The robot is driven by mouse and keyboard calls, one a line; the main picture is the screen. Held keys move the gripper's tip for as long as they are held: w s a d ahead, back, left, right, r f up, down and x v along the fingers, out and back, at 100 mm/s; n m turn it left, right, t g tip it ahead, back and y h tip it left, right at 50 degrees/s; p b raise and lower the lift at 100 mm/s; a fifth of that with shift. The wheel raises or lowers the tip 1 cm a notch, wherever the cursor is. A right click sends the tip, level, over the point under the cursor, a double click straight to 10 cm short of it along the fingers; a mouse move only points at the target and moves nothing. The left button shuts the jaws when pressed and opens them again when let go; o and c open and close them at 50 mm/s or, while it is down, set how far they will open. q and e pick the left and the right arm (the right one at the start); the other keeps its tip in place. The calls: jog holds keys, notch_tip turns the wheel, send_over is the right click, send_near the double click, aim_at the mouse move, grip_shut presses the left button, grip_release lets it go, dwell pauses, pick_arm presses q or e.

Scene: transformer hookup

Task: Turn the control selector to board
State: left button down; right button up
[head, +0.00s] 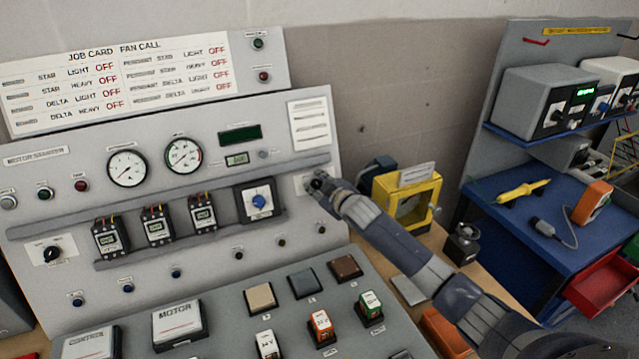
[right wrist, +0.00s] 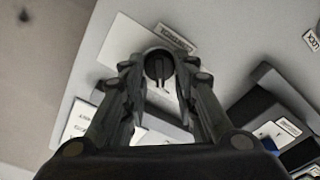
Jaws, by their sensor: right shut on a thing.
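A round black selector knob (right wrist: 159,66) with a slot-like ridge sits on a white plate (right wrist: 128,50) in the right wrist view. A small label beside it appears upside down, and I cannot read it surely. My right gripper (right wrist: 158,76) is shut on this knob, with one finger on each side. In the head view my right gripper (head: 318,183) is at the right edge of the motor starter panel (head: 225,260). It hides most of the knob there, and the knob's position marks are not readable. My left gripper is not in view.
A blue rotary switch (head: 258,201) is just left of my right gripper. Another black knob (head: 52,252) is at the panel's far left. A yellow frame (head: 408,198) stands behind my right forearm. A blue bench (head: 500,225) is at the right.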

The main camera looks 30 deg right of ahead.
jog(key=shift+n, duration=0.4)
jog(key=o, duration=1)
jog(key=v, duration=1.2)
